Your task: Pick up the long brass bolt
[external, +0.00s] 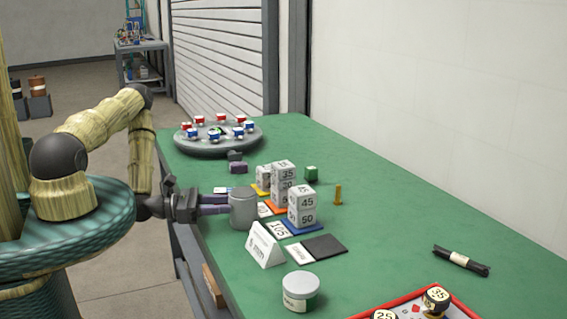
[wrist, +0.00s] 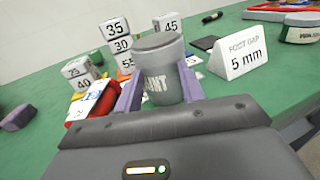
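The long brass bolt (external: 338,194) stands upright on the green table, right of the stacks of numbered blocks. I cannot make it out in the wrist view. My gripper (external: 229,204) is level at the table's left side, well left of the bolt. Its two purple fingers are apart, and in the wrist view (wrist: 160,78) they flank a grey cup (wrist: 163,72) with dark lettering, partly readable. The cup also shows in the external view (external: 243,209), where it hides the fingertips. I cannot tell whether the fingers touch the cup.
Numbered block stacks (external: 302,206) stand between cup and bolt. A white sign (external: 265,246), a dark pad (external: 324,246) and a lidded jar (external: 300,292) are nearer the camera. A small green block (external: 311,173) lies behind the bolt. The table right of the bolt is mostly clear.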

